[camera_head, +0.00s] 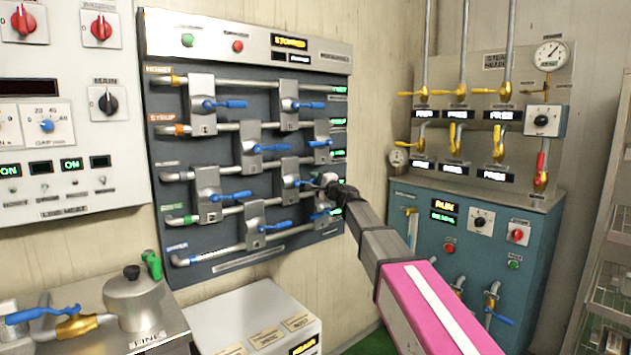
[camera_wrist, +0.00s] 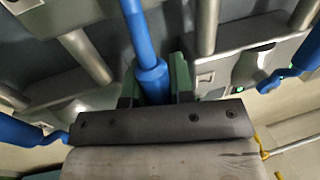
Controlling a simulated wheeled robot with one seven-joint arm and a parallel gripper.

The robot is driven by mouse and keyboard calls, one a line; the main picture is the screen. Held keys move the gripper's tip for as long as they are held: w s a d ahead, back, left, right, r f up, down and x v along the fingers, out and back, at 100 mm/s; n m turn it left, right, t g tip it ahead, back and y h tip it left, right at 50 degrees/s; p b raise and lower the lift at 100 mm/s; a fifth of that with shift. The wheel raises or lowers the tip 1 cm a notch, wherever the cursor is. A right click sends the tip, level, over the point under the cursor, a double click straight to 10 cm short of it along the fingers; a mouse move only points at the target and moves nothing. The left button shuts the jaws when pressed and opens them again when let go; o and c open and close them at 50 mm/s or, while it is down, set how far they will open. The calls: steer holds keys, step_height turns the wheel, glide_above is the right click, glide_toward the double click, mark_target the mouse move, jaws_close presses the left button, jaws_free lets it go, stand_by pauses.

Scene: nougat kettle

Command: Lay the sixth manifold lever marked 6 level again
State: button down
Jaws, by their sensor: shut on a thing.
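The manifold panel (camera_head: 232,245) in the head view carries several blue-handled levers on pale pipes. My gripper (camera_head: 327,182) is at the panel's right side, on the blue lever (camera_head: 303,183) of the third row. In the wrist view, the gripper's green-padded fingers (camera_wrist: 157,85) are shut on a blue lever (camera_wrist: 147,50) whose shaft runs up between them. The lever's gripped end is hidden by the gripper, and its 6 marking cannot be read. In the head view the visible part of this lever looks roughly level.
Other blue levers sit close by, at lower left (camera_wrist: 28,130) and right (camera_wrist: 292,62) in the wrist view. A teal steam cabinet (camera_head: 470,262) stands to the right of my arm. A kettle (camera_head: 136,298) and white box (camera_head: 250,310) stand below the panel.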

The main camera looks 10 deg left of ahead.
steer(key=c, duration=1)
jaws_free()
steer(key=shift+s+d, duration=0.1)
steer(key=v, duration=1)
steer(key=shift+d+f, duration=0.2)
steer(key=shift+d, duration=0.05)
steer(key=shift+s, duration=0.15)
steer(key=s+d+f+n+g+h, duration=0.25)
steer(key=d+f, duration=0.25)
steer(key=f, duration=0.5)
steer(key=s+d+f+n+g+h, duration=0.2)
steer(key=s+d+f, duration=0.2)
steer(key=f, duration=0.7)
steer(key=s+d+f+n+g+h, duration=0.25)
steer(key=d+f, duration=0.25)
steer(key=f, duration=0.5)
steer(key=s+d+f+n+g+h, duration=0.1)
steer(key=s+d+f+g+h, duration=0.5)
steer(key=s+d+f, duration=1)
steer(key=shift+d+h, duration=0.9)
steer(key=shift+h, duration=0.2)
